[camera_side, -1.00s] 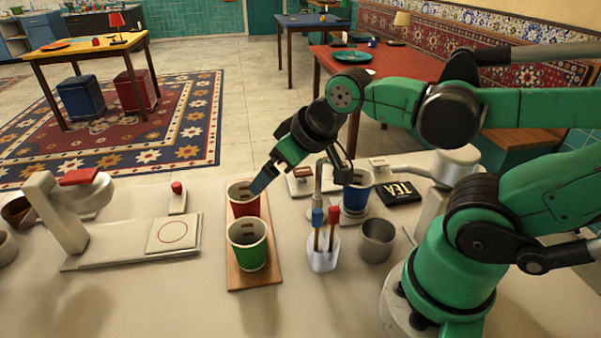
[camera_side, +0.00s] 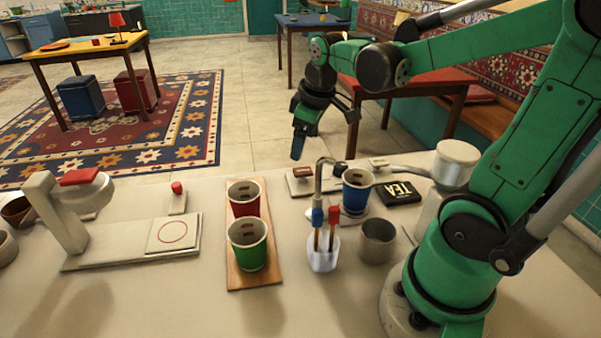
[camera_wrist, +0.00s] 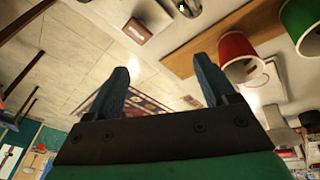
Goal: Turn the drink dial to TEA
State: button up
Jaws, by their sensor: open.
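No dial marked with drink names can be made out clearly. A black sign lettered TEA (camera_side: 401,191) lies at the right of the counter. Left of it, a small pale base with a brown block (camera_side: 302,172) stands near the counter's back edge; a similar one shows in the wrist view (camera_wrist: 138,30). Another small pale base (camera_side: 379,164) stands behind the blue cup; I cannot tell whether either is the dial. My gripper (camera_side: 298,147) is open and empty, raised above the back edge near the brown block. Its two separated fingers show in the wrist view (camera_wrist: 162,80).
A red cup (camera_side: 243,204) and a green cup (camera_side: 247,252) stand on a wooden board (camera_side: 255,283). A blue cup (camera_side: 355,198) is beside a thin spout (camera_side: 321,175). A holder with two brushes (camera_side: 323,256) and a metal cup (camera_side: 377,247) stand in front.

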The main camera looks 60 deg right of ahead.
aim_at(341, 165)
jog(key=d+f+g, duration=0.1)
jog(key=d, duration=0.3)
jog(key=s+d+f+n+g, duration=0.1)
jog(key=d+f, duration=0.1)
jog(key=d, duration=0.1)
jog(key=s+d+f+n+g+y, duration=0.1)
jog(key=d+f, duration=0.1)
jog(key=d, duration=0.2)
jog(key=shift+d+f, duration=0.1)
jog(key=shift+d, duration=0.2)
jog(key=shift+s+d+f, duration=0.15)
jog(key=shift+d+f, duration=0.1)
jog(key=shift+f, duration=2.7)
grip_shut()
